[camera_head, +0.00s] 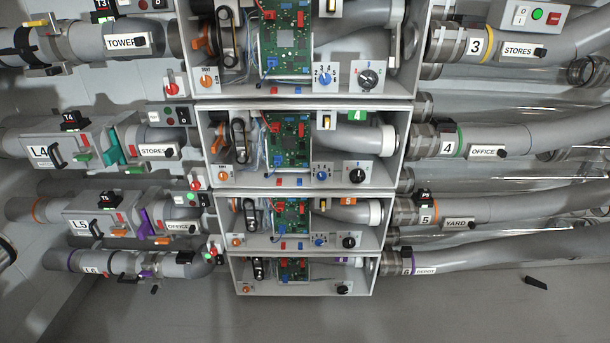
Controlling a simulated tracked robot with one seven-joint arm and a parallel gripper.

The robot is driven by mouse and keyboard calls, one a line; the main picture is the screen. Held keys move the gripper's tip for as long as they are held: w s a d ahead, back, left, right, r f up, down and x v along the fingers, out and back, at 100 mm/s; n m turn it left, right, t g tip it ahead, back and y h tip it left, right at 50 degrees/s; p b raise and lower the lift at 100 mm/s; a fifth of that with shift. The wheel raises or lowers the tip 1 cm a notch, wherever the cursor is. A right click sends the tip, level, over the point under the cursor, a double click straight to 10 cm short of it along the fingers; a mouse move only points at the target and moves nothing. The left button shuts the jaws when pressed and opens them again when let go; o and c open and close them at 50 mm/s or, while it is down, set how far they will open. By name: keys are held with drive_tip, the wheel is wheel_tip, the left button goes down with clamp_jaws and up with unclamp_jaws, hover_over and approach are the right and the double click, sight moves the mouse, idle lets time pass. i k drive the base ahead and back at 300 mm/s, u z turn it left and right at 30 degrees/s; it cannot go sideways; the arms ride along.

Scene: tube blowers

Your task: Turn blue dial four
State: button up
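The blue dial (322,174) of unit four is a small round knob on a white plate with number marks. It sits at the lower middle of an open-fronted box (203,150) that bears a green label 4 (357,115). The mark that the dial points to is too small to read. A larger black dial (358,174) is just to its right, and an orange dial (223,176) is at the box's lower left. Nothing touches the blue dial or covers it. I cannot make out my gripper in this view.
Similar boxes with blue dials are stacked above (325,79) and below (321,240). A green circuit board (287,138) is inside box four. Grey pipes, such as the one labelled OFFICE (530,141), run out both sides. The space before the boxes looks clear.

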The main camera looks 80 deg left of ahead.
sight(322, 175)
drive_tip(key=i, duration=0.15)
drive_tip(key=u, duration=2.55)
drive_tip(key=k, duration=0.85)
drive_tip(key=u, duration=0.15)
drive_tip(key=i, duration=0.85)
drive_tip(key=z, duration=0.1)
